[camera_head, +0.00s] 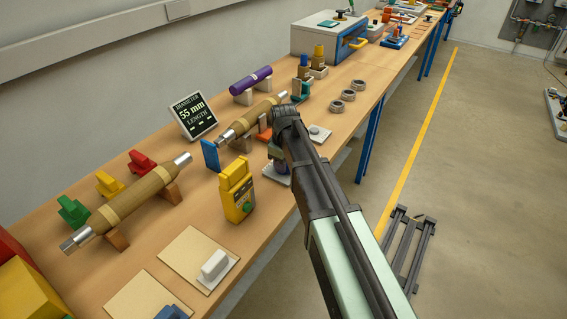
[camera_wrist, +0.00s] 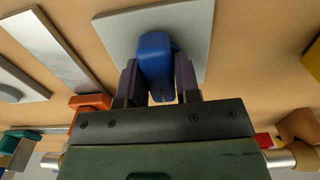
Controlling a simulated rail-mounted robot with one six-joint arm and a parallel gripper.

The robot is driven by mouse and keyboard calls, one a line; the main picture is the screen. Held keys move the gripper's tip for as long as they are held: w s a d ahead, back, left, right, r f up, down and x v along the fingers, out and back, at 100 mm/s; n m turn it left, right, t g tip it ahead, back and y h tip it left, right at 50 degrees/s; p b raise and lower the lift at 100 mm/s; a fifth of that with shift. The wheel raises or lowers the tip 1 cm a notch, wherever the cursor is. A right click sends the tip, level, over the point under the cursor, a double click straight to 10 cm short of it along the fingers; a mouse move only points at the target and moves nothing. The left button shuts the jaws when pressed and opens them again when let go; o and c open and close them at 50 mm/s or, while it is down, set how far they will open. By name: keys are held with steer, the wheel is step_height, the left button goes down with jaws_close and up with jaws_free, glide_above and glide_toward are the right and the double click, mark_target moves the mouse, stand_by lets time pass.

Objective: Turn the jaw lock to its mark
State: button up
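In the wrist view a blue handle (camera_wrist: 156,62) stands up from a light grey square plate (camera_wrist: 110,35). It lies between the two dark fingers of my gripper (camera_wrist: 158,82), which appear to touch it on both sides. The handle's mark, if there is one, does not show. In the head view my gripper (camera_head: 277,152) is low over the bench, and my arm hides most of it. The grey plate (camera_head: 274,173) shows partly beneath it. I cannot tell from a label that this handle is the jaw lock.
A blue upright plate (camera_head: 210,155) and a yellow device (camera_head: 237,190) stand to the left. A wooden roller (camera_head: 250,120) lies behind on supports, near the display (camera_head: 193,114). An orange part (camera_wrist: 90,102) is close to my gripper. Several metal rings (camera_head: 348,95) lie to the right.

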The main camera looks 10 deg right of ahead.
steer(key=o, duration=0.4)
steer(key=shift+c, duration=0.2)
steer(key=shift+r, duration=0.1)
step_height(320, 180, up, 11)
steer(key=p, duration=1.1)
steer(key=shift+f, duration=0.2)
steer(key=s+m, duration=0.9)
steer(key=s, duration=1.3)
